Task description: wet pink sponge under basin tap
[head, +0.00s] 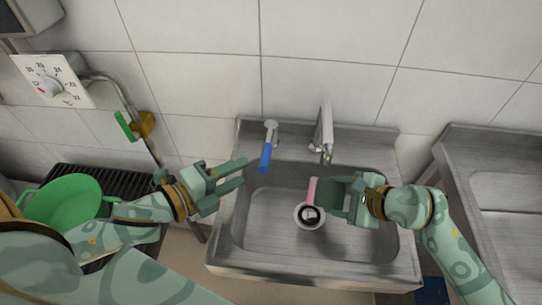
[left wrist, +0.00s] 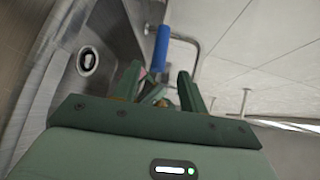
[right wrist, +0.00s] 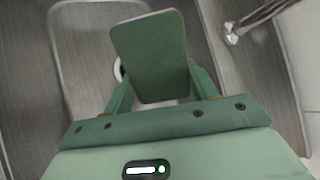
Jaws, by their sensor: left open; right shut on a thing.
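The pink sponge (head: 312,190) is a slab with a pink edge and a dark green face. My right gripper (head: 340,190) is shut on it, over the basin (head: 265,225). The sponge's green face (right wrist: 150,55) fills the gap between the fingers in the right wrist view. The metal tap (head: 325,135) stands at the basin's back, behind and above the sponge; no water stream shows. A blue tap handle (head: 266,157) hangs left of it. My left gripper (head: 240,172) is open and empty just left of and below the handle, which also shows beyond its fingertips in the left wrist view (left wrist: 162,48).
The drain (head: 309,215) lies below the sponge. A green pot (head: 68,198) stands on a dark rack at the left. A pipe with a green valve handle (head: 124,126) runs down the tiled wall. Another metal counter (head: 480,165) stands at the right.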

